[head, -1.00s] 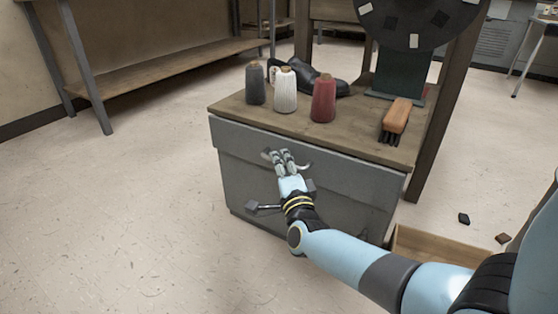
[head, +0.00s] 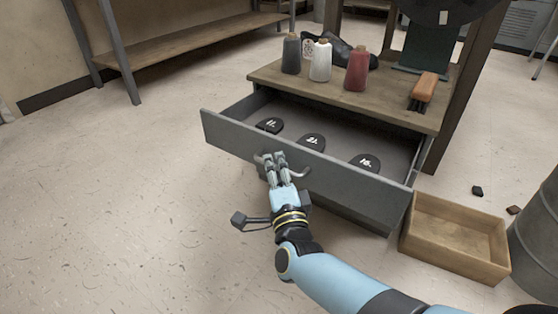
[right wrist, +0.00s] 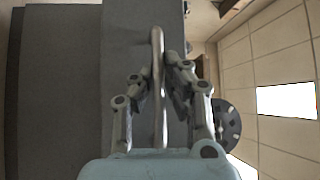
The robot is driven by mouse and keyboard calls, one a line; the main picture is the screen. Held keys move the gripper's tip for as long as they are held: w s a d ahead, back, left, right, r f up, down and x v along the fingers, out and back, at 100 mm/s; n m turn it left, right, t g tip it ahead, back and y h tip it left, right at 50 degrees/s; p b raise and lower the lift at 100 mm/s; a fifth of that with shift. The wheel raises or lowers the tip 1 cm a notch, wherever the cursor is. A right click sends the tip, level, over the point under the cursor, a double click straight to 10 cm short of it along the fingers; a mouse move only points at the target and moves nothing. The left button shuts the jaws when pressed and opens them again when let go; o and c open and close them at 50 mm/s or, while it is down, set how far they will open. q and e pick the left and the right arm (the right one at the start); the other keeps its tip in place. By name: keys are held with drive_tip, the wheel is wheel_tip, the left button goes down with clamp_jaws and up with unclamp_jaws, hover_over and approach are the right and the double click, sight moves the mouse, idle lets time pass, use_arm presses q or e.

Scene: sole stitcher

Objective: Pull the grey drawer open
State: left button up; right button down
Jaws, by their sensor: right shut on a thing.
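The grey drawer (head: 345,185) stands pulled out from under the wooden top of the cabinet. Inside it lie three dark pads with white numbers, such as the left one (head: 270,125). My right gripper (head: 272,160) is shut on the drawer's handle (head: 297,171) at the front panel. In the right wrist view the handle bar (right wrist: 158,85) runs between the two fingers of the right gripper (right wrist: 158,70). The fingers hide part of the handle in the head view. My left gripper is in neither view.
On the cabinet top (head: 385,103) stand a dark spool (head: 291,55), a white spool (head: 320,62), a red spool (head: 357,70), a black shoe (head: 348,53) and a brush (head: 423,90). An open wooden box (head: 455,240) sits on the floor right of the drawer. The floor at left is clear.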

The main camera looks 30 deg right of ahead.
drive_tip(key=shift+s+a+f, duration=0.25)
drive_tip(key=shift+a+f, duration=0.05)
drive_tip(key=shift+a, duration=0.05)
drive_tip(key=c, duration=1.4)
unclamp_jaws()
drive_tip(key=shift+c, duration=0.2)
drive_tip(key=shift+o, duration=0.3)
drive_tip(key=shift+r, duration=0.1)
drive_tip(key=r+v, duration=0.1)
drive_tip(key=v, duration=0.6)
drive_tip(key=shift+s+f, duration=0.2)
drive_tip(key=shift+f, duration=0.25)
